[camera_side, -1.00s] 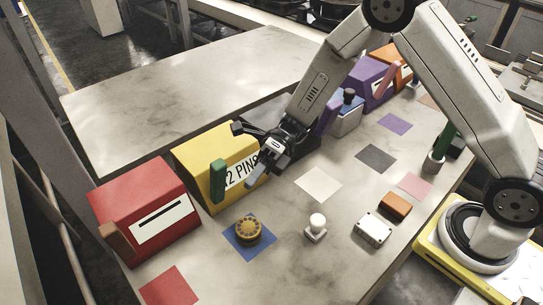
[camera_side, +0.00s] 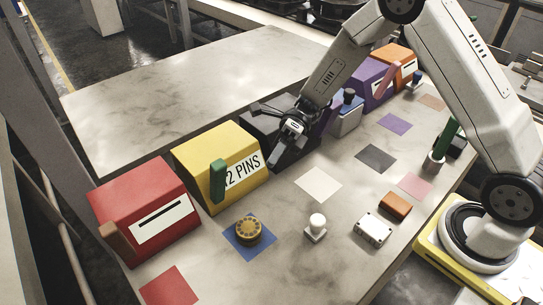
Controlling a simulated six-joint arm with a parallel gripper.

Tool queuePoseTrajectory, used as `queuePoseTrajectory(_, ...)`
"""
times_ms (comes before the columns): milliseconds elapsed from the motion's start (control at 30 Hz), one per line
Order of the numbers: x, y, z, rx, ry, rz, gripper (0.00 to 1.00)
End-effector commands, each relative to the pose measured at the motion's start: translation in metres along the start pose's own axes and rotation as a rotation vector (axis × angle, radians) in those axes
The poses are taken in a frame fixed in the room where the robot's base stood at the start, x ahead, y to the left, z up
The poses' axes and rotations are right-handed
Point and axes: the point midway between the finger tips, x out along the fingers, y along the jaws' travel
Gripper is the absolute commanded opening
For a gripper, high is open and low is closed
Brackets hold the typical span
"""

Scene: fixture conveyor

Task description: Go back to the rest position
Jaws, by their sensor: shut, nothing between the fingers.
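My gripper (camera_side: 277,164) is shut and empty. It hangs in front of the black box (camera_side: 262,124), and its fingers point down toward the table. My gripper and wrist hide part of the black box. The yellow box (camera_side: 210,152) stands just left of the gripper, with a label reading "2 PINS" partly covered by a green block (camera_side: 218,181) at its front.
A red box (camera_side: 137,199) stands at the left; purple (camera_side: 371,75) and orange (camera_side: 393,55) boxes stand farther back. Flat coloured squares mark the table.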

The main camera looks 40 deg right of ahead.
Motion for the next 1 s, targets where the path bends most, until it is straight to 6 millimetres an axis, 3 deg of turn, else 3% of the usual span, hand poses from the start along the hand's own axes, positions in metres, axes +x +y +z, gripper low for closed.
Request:
queuePoseTrajectory(267,0.0,0.008,-0.04,-0.341,0.249,-0.212,0.0)
queuePoseTrajectory(600,-0.03,0.015,-0.099,-0.962,0.77,-0.394,0.0)
queuePoseTrajectory(800,-0.054,0.022,-0.122,-1.342,1.13,-0.393,0.0)
queuePoseTrajectory(1000,-0.077,0.031,-0.131,-1.698,1.503,-0.312,0.0)
